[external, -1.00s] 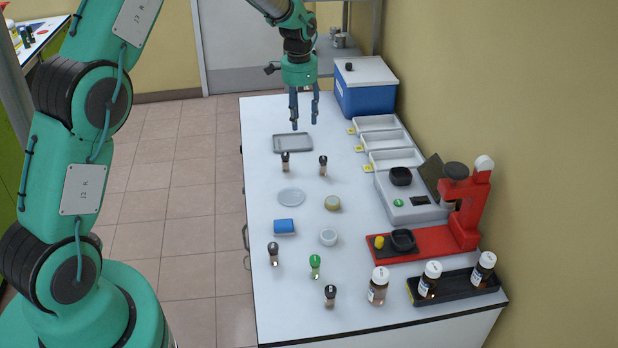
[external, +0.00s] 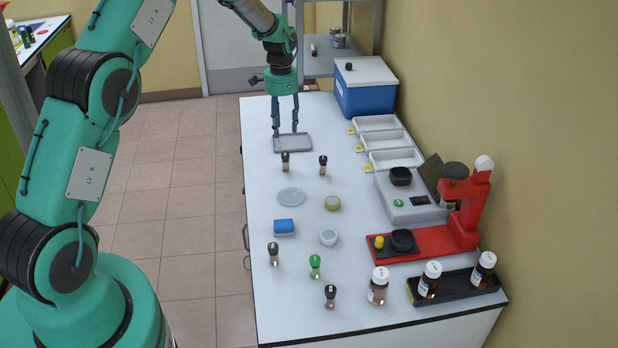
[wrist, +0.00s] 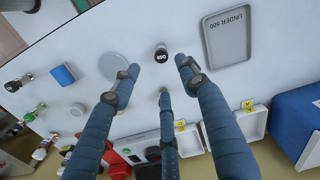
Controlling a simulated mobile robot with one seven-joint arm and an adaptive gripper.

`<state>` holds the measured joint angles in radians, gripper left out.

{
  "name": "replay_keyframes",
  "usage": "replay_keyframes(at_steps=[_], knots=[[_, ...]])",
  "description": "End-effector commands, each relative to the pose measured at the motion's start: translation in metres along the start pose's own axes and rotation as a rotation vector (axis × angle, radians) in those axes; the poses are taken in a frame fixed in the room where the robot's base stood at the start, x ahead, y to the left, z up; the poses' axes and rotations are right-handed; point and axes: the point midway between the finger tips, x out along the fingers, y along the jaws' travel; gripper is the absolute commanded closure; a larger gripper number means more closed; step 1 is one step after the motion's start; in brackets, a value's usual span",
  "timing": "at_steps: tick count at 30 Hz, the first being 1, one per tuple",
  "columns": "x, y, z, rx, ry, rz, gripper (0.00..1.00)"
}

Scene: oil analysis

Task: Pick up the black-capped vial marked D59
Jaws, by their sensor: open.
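A small black-capped vial (external: 285,161) stands upright on the white bench, just nearer than the grey tray. In the wrist view its black cap (wrist: 161,53) shows white lettering, upside down, that seems to read D59. My gripper (external: 285,134) is open, empty and pointing down above the tray area, beyond the vial. In the wrist view my blue fingers (wrist: 160,72) are spread, with the cap showing just past their tips. A second black-capped vial (external: 323,165) stands to its right; its mark is not legible.
A grey tray (external: 293,149) marked UNDER 500 (wrist: 212,60) lies close by. White bins (external: 380,123) and a blue box (external: 366,95) line the right.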

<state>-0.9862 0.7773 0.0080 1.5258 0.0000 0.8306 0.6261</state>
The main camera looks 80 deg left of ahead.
Motion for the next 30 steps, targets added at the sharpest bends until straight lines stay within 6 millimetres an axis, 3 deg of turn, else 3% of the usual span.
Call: replay_keyframes(at_steps=[16, 30], knots=[[0.072, 0.0, 0.0, 0.0, -0.001, 0.001, 0.56], [0.08, 0.0, 0.0, 0.0, 0.0, 0.0, 0.56]])
